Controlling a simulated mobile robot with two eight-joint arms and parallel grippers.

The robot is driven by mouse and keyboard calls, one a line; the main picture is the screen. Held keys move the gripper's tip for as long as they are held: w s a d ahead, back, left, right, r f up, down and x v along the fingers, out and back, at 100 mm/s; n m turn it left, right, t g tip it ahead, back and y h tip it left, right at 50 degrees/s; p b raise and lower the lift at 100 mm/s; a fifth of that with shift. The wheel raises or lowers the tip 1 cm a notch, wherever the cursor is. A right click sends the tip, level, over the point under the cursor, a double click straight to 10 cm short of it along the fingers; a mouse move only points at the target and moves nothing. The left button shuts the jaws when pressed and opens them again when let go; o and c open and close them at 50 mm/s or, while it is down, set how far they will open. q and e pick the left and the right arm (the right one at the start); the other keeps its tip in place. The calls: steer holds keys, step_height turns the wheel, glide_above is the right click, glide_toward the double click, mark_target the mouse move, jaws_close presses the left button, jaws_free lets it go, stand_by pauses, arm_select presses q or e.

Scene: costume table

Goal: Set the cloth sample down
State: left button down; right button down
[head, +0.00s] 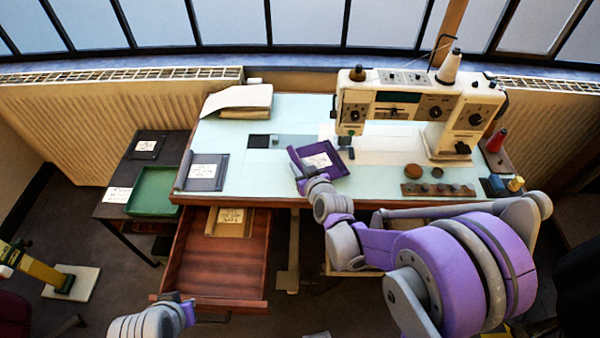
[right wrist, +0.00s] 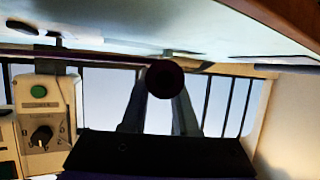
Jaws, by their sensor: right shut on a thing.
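The cloth sample (head: 320,160) looks like a dark purple square with a white marked label, turned at an angle over the pale table top, left of the sewing machine's base. My right gripper (head: 306,164) is at its left edge and shut on it; the fingers are mostly hidden in the head view. In the right wrist view, a dark round piece (right wrist: 165,79) sits between the fingertips, below a thin dark edge close to the table surface. I cannot tell whether the sample touches the table. My left gripper (head: 178,299) is at the drawer's front edge; its jaws are unclear.
The sewing machine (head: 420,100) stands at the right back. A grey labelled square (head: 203,171) lies at the table's left end. The open drawer (head: 210,266) holds a yellow labelled piece (head: 230,221). A green tray (head: 153,191) is on the side table. Clear surface lies between the grey and purple squares.

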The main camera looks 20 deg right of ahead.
steer(key=shift+f+b, duration=0.35)
steer(key=shift+f, duration=1.4)
steer(key=shift+f, duration=0.15)
steer(key=c, duration=0.7)
jaws_free()
